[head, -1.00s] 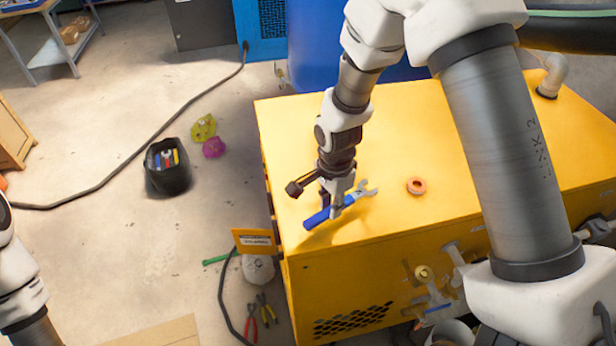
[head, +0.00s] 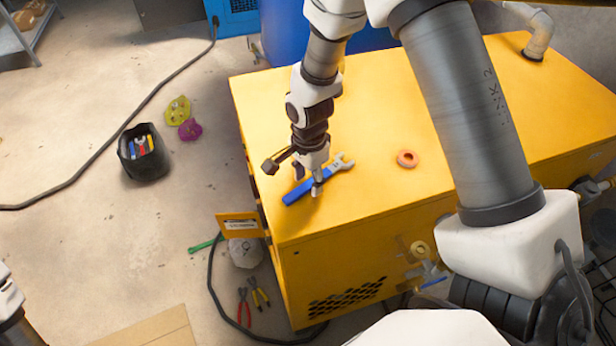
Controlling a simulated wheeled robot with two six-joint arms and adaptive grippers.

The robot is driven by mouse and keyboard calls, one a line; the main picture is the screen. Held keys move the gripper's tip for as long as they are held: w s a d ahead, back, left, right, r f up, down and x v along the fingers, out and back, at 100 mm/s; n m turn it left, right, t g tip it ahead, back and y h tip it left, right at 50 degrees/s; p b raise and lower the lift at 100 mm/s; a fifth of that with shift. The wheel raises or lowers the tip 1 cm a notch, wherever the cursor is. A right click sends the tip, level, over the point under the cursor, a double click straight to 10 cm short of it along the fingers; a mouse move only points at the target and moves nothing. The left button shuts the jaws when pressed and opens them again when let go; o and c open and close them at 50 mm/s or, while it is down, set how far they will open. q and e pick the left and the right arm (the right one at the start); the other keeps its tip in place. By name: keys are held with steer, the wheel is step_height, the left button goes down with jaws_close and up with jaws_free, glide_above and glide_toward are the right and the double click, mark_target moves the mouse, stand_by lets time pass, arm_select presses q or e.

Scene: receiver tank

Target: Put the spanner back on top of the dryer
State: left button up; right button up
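The spanner (head: 328,176), with a blue handle and a grey open-ended head, lies on the top of the yellow dryer (head: 372,135), near its front left corner. No separate shadow shows beneath it. My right gripper (head: 308,180) points down over the spanner. Its fingers look parted, one on the far side of the handle and one on the near side. The near finger hides a small part of the handle. Of my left arm only a bit shows at the lower left edge; its gripper is out of view.
On the floor are a black tool bin (head: 143,160), pliers (head: 244,307) and a dark cable (head: 112,138). A blue tank stands behind.

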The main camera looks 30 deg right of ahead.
mark_target(308, 183)
steer(key=shift+s+r, duration=0.15)
steer(key=r, duration=0.1)
steer(key=r+b, duration=0.1)
steer(key=r, duration=0.1)
steer(key=r+b, duration=0.1)
steer(key=shift+w+d+r, duration=0.1)
steer(key=shift+w+r, duration=0.25)
steer(key=shift+r, duration=0.05)
step_height(308, 183, up, 7)
steer(key=b, duration=0.1)
steer(key=shift+s, duration=0.15)
steer(key=shift+s, duration=0.1)
